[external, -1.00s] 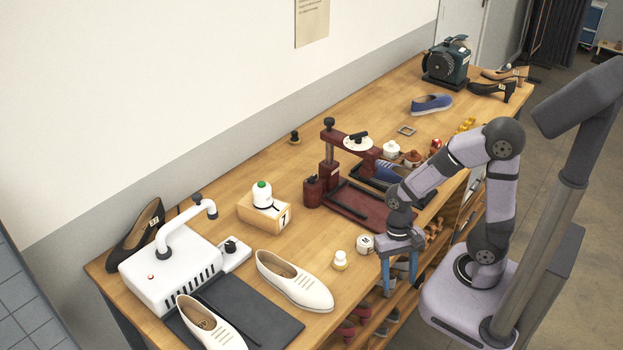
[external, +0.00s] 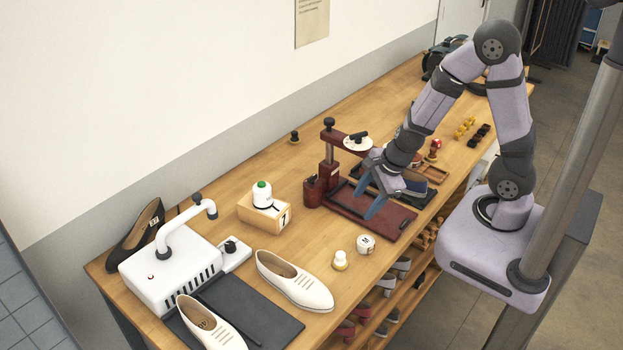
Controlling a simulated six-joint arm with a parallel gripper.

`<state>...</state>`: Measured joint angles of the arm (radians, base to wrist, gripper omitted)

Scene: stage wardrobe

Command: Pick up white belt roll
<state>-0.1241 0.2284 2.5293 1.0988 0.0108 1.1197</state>
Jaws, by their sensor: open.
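A small white roll (external: 366,244) with a dark mark on its face sits near the front edge of the wooden bench, and I take it to be the white belt roll. My gripper (external: 369,202) is open, with blue fingers pointing down. It is over the dark red press tray, behind the roll and apart from it. Nothing shows between the fingers.
A white-topped knob on a yellowish base (external: 340,261) stands close to the left of the roll. A white shoe (external: 293,280) lies further left. The dark red press (external: 328,165) rises beside my gripper. A wooden block (external: 264,212) carries a green-topped bottle (external: 262,194).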

